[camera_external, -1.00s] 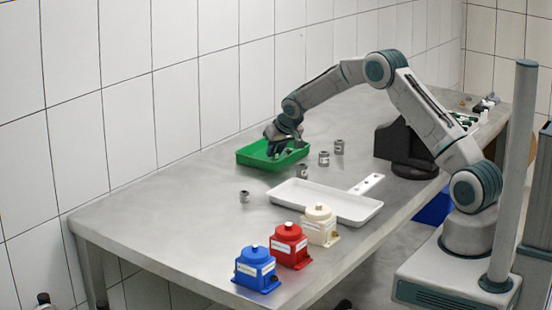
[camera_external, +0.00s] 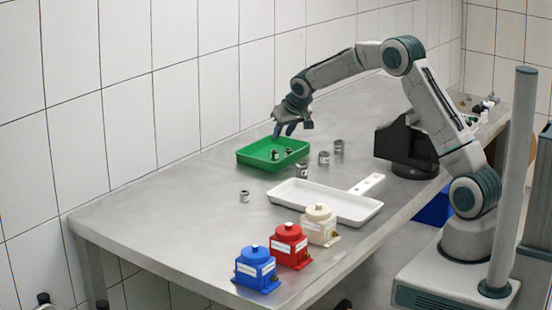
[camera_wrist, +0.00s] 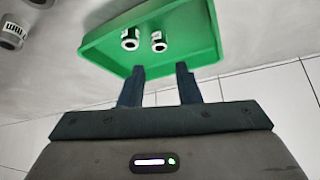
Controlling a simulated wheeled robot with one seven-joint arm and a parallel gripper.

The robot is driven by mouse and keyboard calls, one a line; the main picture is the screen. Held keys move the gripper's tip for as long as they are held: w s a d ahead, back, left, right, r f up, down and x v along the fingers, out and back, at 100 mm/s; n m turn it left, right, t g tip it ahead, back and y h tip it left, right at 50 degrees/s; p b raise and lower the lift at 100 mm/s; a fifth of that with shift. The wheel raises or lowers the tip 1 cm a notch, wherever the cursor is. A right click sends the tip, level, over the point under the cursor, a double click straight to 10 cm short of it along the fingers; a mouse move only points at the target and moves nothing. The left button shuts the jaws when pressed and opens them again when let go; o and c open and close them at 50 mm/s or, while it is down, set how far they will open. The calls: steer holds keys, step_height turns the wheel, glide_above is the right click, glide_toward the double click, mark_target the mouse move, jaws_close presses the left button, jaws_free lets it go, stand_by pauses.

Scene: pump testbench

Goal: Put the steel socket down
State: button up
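Two small steel sockets stand inside the green tray (camera_external: 243,160), one on the left (camera_external: 275,155) and one on the right (camera_external: 288,152). The wrist view shows the same left socket (camera_wrist: 130,39) and right socket (camera_wrist: 158,42), with white labels, apart from each other on the floor of the green tray (camera_wrist: 195,40). I cannot tell which of them was held. My gripper (camera_external: 285,130) is above the tray, touching neither socket. In the wrist view its two fingers (camera_wrist: 160,70) are spread apart with nothing between them.
Several more sockets stand on the steel table (camera_external: 185,225), among them one (camera_external: 303,171) near the tray and one (camera_external: 244,196) at the front left. A white tray (camera_external: 290,195) and blue (camera_external: 256,272), red (camera_external: 289,246) and cream (camera_external: 320,224) pumps stand nearer the front.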

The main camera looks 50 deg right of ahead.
steer(key=s+a+r+n+g, duration=0.1)
steer(key=s+a+r, duration=0.25)
steer(key=s, duration=0.25)
steer(key=s+a+r, duration=0.2)
steer(key=s+r, duration=0.3)
steer(key=s, duration=0.2)
steer(key=s+a+n, duration=0.1)
steer(key=s+a, duration=0.2)
steer(key=s, duration=0.7)
steer(key=s+a+f+n+g+y, duration=0.1)
steer(key=s+a, duration=0.2)
steer(key=s, duration=0.7)
steer(key=s+a+f+n+g+y, duration=0.1)
steer(key=s+a, duration=0.2)
steer(key=s, duration=0.8)
steer(key=shift+n, duration=0.4)
steer(key=shift+r, duration=0.1)
